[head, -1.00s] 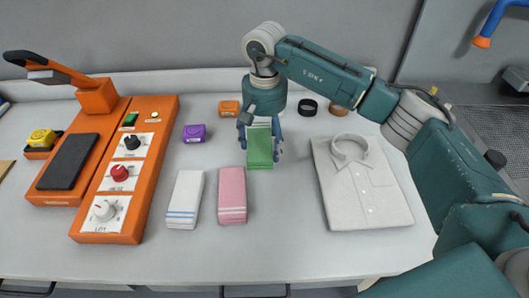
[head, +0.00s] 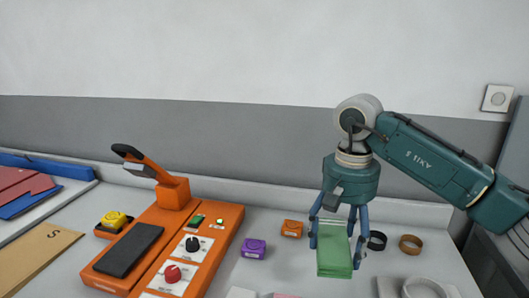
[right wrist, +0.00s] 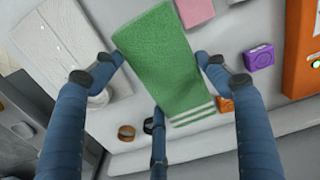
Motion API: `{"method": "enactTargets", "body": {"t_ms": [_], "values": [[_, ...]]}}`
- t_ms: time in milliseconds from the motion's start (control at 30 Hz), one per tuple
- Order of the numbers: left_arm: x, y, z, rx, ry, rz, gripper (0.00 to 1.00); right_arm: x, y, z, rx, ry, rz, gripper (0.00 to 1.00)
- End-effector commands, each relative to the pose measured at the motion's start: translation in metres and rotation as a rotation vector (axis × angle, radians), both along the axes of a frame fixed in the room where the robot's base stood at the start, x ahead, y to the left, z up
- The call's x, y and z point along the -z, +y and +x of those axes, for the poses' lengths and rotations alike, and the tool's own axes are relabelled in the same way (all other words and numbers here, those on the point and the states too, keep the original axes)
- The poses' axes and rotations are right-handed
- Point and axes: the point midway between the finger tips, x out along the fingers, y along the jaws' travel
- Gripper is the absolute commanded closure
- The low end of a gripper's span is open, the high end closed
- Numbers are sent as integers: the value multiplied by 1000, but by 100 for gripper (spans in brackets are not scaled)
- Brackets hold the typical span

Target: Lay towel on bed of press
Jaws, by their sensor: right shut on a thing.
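A green folded towel (head: 335,252) hangs between the fingers of my right gripper (head: 338,232), over the right part of the counter. The right wrist view shows it long, with white stripes at one end (right wrist: 168,70), between the blue fingers (right wrist: 165,75). My right gripper is shut on it. The orange press (head: 170,250) stands to the left, with a flat black bed (head: 128,250) that is bare. Its handle arm (head: 150,165) is raised at the back. My left gripper is out of view.
A purple block (head: 253,249) and an orange block (head: 291,229) lie between press and towel. A black ring (head: 376,240) and brown ring (head: 411,244) are to the right.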

Motion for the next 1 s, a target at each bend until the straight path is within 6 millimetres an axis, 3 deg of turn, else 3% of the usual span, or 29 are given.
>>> {"method": "enactTargets", "body": {"t_ms": [200,400,533,733,1000], "values": [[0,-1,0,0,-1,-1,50,37,-8,-64,-109,1,-2,57],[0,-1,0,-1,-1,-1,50,61,-11,-113,-171,0,0,57],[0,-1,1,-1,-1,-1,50,71,-11,-131,-188,1,0,57],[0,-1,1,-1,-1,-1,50,110,-11,-164,-194,6,-1,57],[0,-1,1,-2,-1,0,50,120,-10,-173,-194,0,3,57]]}}
